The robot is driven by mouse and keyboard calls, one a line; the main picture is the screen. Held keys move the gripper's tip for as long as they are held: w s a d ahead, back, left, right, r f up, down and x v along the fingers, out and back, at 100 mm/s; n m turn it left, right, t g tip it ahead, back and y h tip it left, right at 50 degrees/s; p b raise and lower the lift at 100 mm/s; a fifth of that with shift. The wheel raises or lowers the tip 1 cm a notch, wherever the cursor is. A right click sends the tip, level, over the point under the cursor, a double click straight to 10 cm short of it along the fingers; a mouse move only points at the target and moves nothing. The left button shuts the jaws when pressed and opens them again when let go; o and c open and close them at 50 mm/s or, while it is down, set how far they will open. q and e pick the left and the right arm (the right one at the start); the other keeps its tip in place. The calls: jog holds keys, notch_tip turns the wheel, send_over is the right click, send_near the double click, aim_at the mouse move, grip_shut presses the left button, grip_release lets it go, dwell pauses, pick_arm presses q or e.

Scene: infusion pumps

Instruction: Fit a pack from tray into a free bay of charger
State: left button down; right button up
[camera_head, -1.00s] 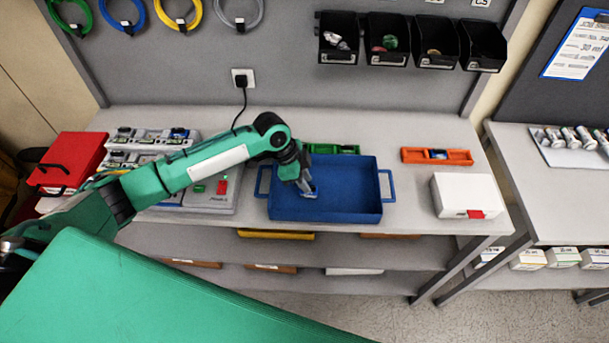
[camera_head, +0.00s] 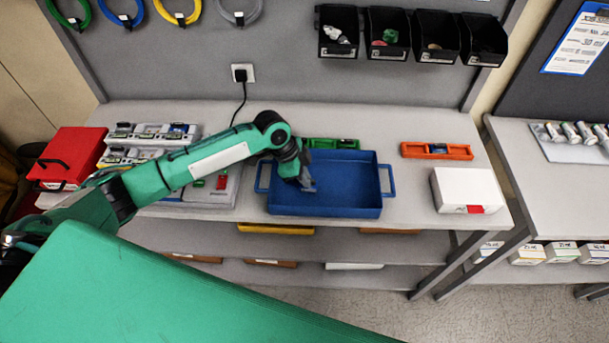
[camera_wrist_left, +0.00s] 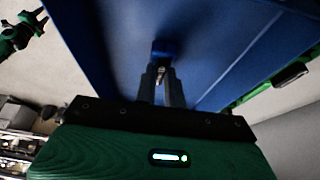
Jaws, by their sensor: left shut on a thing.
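My left gripper (camera_head: 307,184) reaches down into the blue tray (camera_head: 368,208), in the middle of the bench. In the left wrist view its fingers (camera_wrist_left: 162,82) are shut on a small blue pack (camera_wrist_left: 164,47), which sticks out beyond the fingertips. The pack is mostly hidden in the head view. I cannot tell whether it touches the tray floor. The grey charger (camera_head: 150,133) stands at the left of the bench, with several bays, some holding packs. My arm covers part of it.
A green holder (camera_head: 330,143) stands right behind the tray. An orange holder (camera_head: 436,151) and a white box (camera_head: 466,190) are to the right. A red case (camera_head: 70,157) is at far left. A green and black arm part, likely mine, shows in the wrist view's upper left corner.

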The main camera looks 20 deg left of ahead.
pick_arm(q)
jog(key=shift+r+p, duration=2.15)
jog(key=shift+r, duration=0.6)
jog(key=shift+r+p, duration=0.95)
jog(key=shift+r, duration=0.1)
jog(key=shift+f, duration=0.1)
